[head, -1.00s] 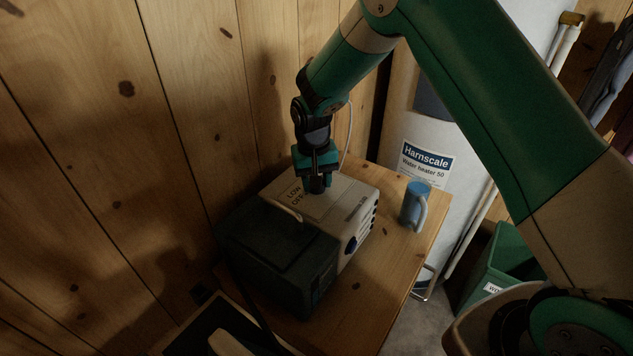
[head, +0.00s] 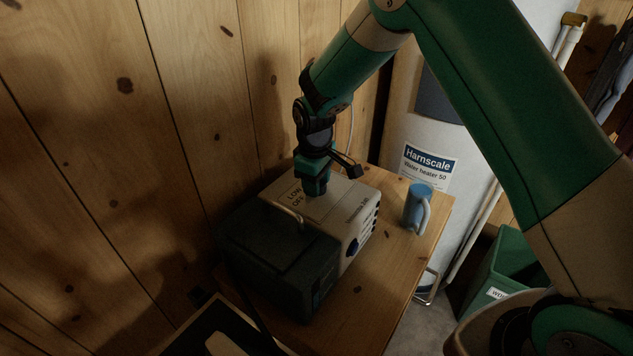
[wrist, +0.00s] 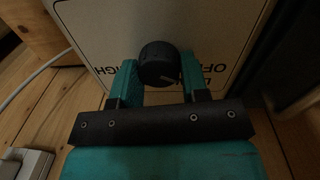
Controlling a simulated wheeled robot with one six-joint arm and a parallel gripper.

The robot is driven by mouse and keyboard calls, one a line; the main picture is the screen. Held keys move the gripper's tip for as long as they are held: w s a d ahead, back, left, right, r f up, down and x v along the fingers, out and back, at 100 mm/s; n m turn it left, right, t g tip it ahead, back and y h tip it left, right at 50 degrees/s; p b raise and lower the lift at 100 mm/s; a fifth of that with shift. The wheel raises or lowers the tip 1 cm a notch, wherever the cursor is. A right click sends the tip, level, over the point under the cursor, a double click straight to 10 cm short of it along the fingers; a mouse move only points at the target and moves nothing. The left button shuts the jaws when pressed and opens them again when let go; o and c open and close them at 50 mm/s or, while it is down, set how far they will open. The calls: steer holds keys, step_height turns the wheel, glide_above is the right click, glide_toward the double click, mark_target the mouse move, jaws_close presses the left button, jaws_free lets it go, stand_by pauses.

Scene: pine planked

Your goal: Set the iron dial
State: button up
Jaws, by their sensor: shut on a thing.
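The iron dial (wrist: 158,62) is a round black knob with a pale pointer line. It stands on the labelled panel of a white box (head: 340,207), which also fills the upper wrist view (wrist: 105,25). My gripper (head: 314,189) points down at the box top. In the wrist view my gripper (wrist: 158,85) has its teal fingers on either side of the dial, shut on it. In the head view my gripper hides the dial.
A dark case (head: 275,250) stands against the box's near side. A blue mug (head: 416,205) stands to the right on the wooden table (head: 385,262). The plank wall (head: 180,130) is close on the left. A green bin (head: 500,265) stands right of the table.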

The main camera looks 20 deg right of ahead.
steer(key=shift+n, duration=0.6)
steer(key=o, duration=0.9)
steer(key=r+b, duration=0.1)
steer(key=r, duration=0.4)
steer(key=r+b, duration=0.1)
steer(key=r, duration=1.1)
steer(key=shift+s+a+r+b, duration=0.25)
steer(key=shift+s+b, duration=0.15)
steer(key=s+a+m+y, duration=0.1)
steer(key=s, duration=0.9)
steer(key=s+a+y, duration=0.1)
steer(key=s+y, duration=0.1)
steer(key=s, duration=0.8)
steer(key=s+a+r+m+y, duration=0.1)
steer(key=s, duration=0.9)
steer(key=shift+s+a+r+m+y, duration=0.1)
steer(key=shift+s+a+m+y, duration=0.1)
steer(key=shift+a+m+y, duration=0.15)
